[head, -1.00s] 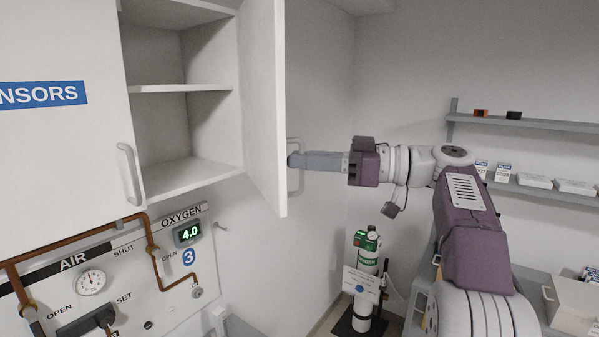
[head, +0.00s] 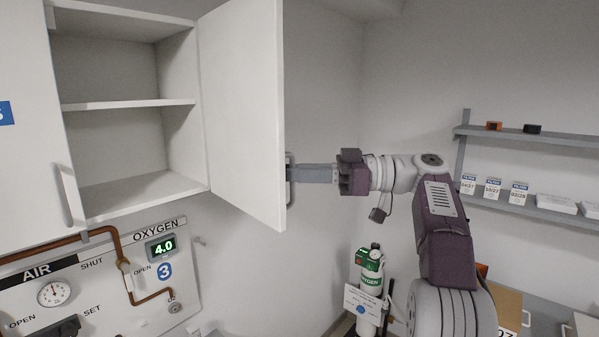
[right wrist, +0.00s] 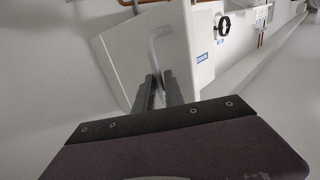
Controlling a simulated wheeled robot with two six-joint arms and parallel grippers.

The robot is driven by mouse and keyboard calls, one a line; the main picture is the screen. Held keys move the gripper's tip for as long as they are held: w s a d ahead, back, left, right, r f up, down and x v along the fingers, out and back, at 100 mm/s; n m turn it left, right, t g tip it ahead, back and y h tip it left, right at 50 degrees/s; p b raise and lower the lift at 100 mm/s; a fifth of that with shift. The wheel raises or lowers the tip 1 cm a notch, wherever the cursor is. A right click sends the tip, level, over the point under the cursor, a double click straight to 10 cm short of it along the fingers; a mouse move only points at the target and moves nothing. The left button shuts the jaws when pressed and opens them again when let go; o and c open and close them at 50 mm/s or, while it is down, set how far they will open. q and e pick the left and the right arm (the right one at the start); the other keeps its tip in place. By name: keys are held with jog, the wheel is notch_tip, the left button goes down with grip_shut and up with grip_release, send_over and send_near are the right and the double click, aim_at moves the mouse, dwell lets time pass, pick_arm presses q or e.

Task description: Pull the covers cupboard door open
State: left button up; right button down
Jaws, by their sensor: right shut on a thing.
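The white cupboard door (head: 243,115) stands swung out wide at the right of an open cupboard, its inner face toward the head camera. Its handle (head: 289,183) shows only in part past the door's free edge. My right gripper (head: 291,174) reaches in from the right and is shut on this handle. In the right wrist view the two dark fingers (right wrist: 160,88) meet the lower part of the grey handle (right wrist: 154,46) on the door's outer face (right wrist: 122,55). My left gripper is not in view.
The cupboard's shelves (head: 128,104) look empty. A closed door (head: 28,130) adjoins on the left. Below is the gas panel (head: 100,280). An oxygen cylinder (head: 371,280) stands below my right arm. Wall shelves (head: 540,137) hold small boxes at the right.

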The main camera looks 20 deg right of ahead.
jog(key=shift+a+r, duration=0.1)
jog(key=shift+r, duration=0.05)
jog(key=c, duration=1.5)
grip_release()
jog(key=shift+c, duration=0.2)
jog(key=shift+o, duration=0.2)
jog(key=shift+w+a, duration=0.15)
jog(key=shift+a, duration=0.15)
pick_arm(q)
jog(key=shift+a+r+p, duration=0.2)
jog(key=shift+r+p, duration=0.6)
pick_arm(e)
jog(key=v, duration=0.9)
